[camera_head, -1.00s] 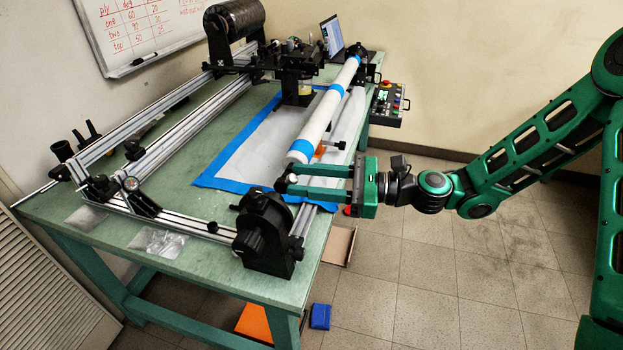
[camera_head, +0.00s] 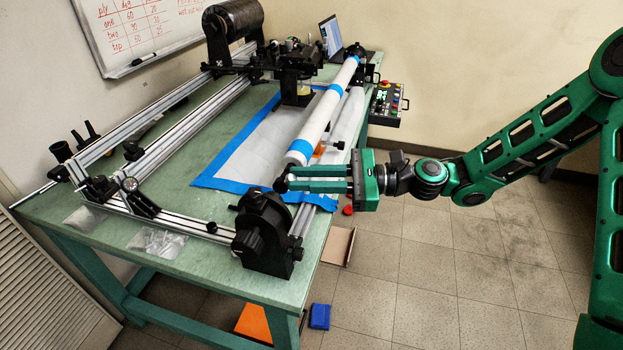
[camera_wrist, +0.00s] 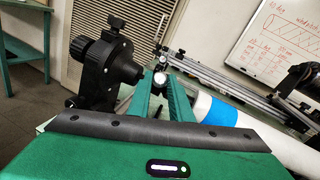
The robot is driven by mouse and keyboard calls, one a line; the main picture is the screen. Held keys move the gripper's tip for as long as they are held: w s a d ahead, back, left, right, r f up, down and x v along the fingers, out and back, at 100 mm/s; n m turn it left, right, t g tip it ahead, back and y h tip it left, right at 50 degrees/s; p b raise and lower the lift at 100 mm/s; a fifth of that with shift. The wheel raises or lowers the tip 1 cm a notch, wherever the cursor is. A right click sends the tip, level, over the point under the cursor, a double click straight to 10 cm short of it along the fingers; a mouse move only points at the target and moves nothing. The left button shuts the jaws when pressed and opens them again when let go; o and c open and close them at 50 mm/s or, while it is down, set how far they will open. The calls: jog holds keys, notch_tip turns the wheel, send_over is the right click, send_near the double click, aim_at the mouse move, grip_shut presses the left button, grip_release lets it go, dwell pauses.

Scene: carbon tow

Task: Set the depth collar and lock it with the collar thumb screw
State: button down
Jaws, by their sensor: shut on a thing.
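My gripper (camera_head: 287,180) reaches in from the right at the near end of the long white tube with blue bands (camera_head: 322,118). Its two green fingers are shut on a small dark part (camera_head: 281,185) just off the tube's end. I cannot tell whether that part is the depth collar or its thumb screw, because the fingers cover most of it. In the wrist view the fingers (camera_wrist: 160,85) converge, with a small bright round face (camera_wrist: 159,79) showing between their tips. The black end stock with a knob (camera_head: 262,235) stands close in front of the gripper.
The green table (camera_head: 190,270) carries long metal rails (camera_head: 190,130) at the left. A blue-edged white sheet (camera_head: 232,160) lies under the tube. A control box (camera_head: 388,103) sits at the far right edge. Open floor lies right of the table.

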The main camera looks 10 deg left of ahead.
aim_at(294, 176)
jog(key=n+g+h, duration=0.1)
jog(key=n, duration=0.1)
jog(key=n+g+h, duration=0.1)
jog(key=n+g, duration=0.1)
jog(key=w+n+g+h, duration=0.1)
jog(key=n, duration=0.2)
jog(key=shift+a+r+g, duration=0.25)
jog(key=shift+r+g, duration=0.05)
jog(key=n+h, duration=0.1)
jog(key=n, duration=0.1)
jog(key=n+g+h, duration=0.1)
jog(key=n+h, duration=0.2)
jog(key=n, duration=0.1)
jog(key=shift+w+a+r+g+h, duration=0.15)
jog(key=shift+a+r+g+h, duration=0.15)
jog(key=shift+g, duration=0.1)
jog(key=n+h, duration=0.1)
jog(key=n, duration=0.1)
jog(key=n+h, duration=0.2)
jog(key=n+t+h, duration=0.1)
jog(key=n, duration=0.1)
jog(key=shift+a+r+h, duration=0.3)
jog(key=shift+h, duration=0.1)
jog(key=n+t+h, duration=0.1)
jog(key=n+h, duration=0.1)
jog(key=n, duration=0.1)
jog(key=shift+a+r, duration=0.15)
jog(key=shift+s+n+t+h, duration=0.2)
jog(key=shift+n+t+h, duration=0.1)
jog(key=shift+n+t, duration=0.2)
